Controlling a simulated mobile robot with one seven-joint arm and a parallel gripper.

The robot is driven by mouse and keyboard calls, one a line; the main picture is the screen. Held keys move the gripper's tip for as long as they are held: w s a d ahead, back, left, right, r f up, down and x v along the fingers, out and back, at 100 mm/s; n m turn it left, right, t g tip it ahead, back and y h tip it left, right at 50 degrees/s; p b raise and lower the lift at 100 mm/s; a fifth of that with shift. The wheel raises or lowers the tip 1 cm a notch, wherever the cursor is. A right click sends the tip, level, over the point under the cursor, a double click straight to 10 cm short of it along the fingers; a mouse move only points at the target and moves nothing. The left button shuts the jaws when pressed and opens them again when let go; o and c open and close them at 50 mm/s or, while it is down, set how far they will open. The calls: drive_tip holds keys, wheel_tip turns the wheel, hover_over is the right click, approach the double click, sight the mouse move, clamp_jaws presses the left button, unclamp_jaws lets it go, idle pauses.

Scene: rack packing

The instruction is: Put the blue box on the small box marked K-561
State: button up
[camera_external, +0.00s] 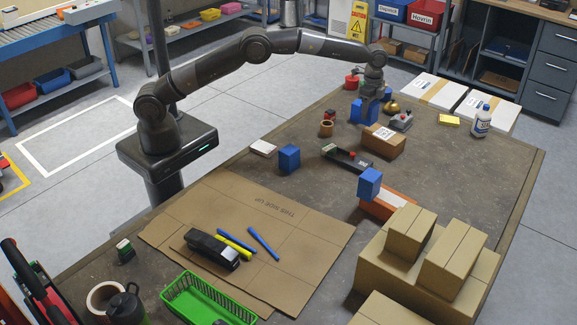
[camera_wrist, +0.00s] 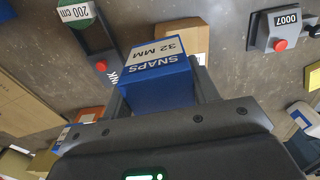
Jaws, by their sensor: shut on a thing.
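My gripper (camera_external: 370,97) is at the far part of the table, pointing down, shut on a blue box (camera_external: 361,111). In the wrist view this blue box (camera_wrist: 158,85) reads "SNAPS 32 MM" and sits between the two fingers. Whether it touches the table I cannot tell. A small cardboard box (camera_external: 383,143) with a white label stands just in front of it, toward the camera. A cardboard box also shows past the held box in the wrist view (camera_wrist: 184,41). No K-561 marking is legible. Two other blue boxes show, one on the table (camera_external: 289,159), one by an orange box (camera_external: 370,183).
Large cartons (camera_external: 425,270) fill the near right. A white bottle (camera_external: 482,121) stands at the right.

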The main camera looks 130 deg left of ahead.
sight(369, 118)
drive_tip(key=shift+f, duration=2)
drive_tip(key=shift+f, duration=0.1)
drive_tip(key=o, duration=1.1)
drive_tip(key=shift+f, duration=0.1)
drive_tip(key=shift+c, duration=0.2)
wheel_tip(369, 118, up, 12)
drive_tip(key=shift+r, duration=0.2)
